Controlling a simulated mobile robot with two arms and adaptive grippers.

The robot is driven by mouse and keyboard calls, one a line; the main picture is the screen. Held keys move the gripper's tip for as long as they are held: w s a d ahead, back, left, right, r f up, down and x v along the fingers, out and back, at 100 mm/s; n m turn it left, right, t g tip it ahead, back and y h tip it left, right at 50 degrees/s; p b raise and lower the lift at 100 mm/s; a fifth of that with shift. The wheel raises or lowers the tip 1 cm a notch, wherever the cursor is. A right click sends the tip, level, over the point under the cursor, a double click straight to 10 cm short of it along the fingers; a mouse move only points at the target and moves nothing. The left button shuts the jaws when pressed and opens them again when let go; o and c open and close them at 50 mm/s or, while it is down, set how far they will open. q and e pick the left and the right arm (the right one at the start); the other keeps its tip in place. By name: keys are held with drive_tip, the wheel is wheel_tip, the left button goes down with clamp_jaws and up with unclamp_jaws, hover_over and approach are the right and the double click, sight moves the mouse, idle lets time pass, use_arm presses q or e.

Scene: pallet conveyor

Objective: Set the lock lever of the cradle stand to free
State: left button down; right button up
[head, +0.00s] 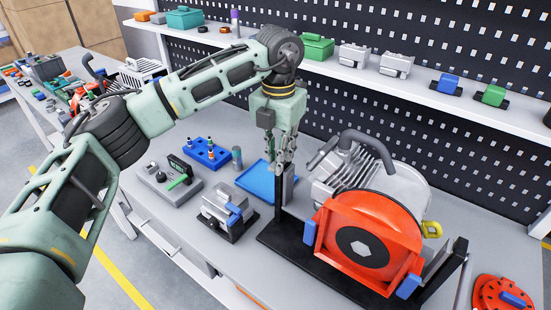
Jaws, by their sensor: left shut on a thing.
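The cradle stand has a black base (275,238) and holds an orange ring-shaped cradle (347,207) with a grey motor-like part (408,190) behind it. Blue blocks sit at the cradle's sides. My left gripper (284,165) points down at the top of the stand's dark left post (290,187). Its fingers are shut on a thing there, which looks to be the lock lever. The fingers mostly hide it, and I cannot tell its setting. My right gripper is not in view.
A blue tray (256,181) lies behind the post. A red disc (503,294) lies at the right front. A shelf (470,106) with small parts runs along the back.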

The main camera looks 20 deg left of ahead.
use_arm(q)
drive_tip(key=shift+d+r+n+b, duration=0.1)
drive_tip(key=shift+d+n+b, duration=0.15)
drive_tip(key=shift+n, duration=0.5)
drive_tip(key=shift+d+f+n+b, duration=0.1)
drive_tip(key=shift+n+b, duration=0.3)
drive_tip(key=shift+n, duration=0.3)
drive_tip(key=shift+d+r+n+b, duration=0.1)
drive_tip(key=shift+d+n+b, duration=0.15)
drive_tip(key=shift+n, duration=0.5)
drive_tip(key=shift+w, duration=0.1)
drive_tip(key=c, duration=1.6)
unclamp_jaws()
drive_tip(key=shift+c, duration=0.2)
wheel_tip(320, 180, up, 12)
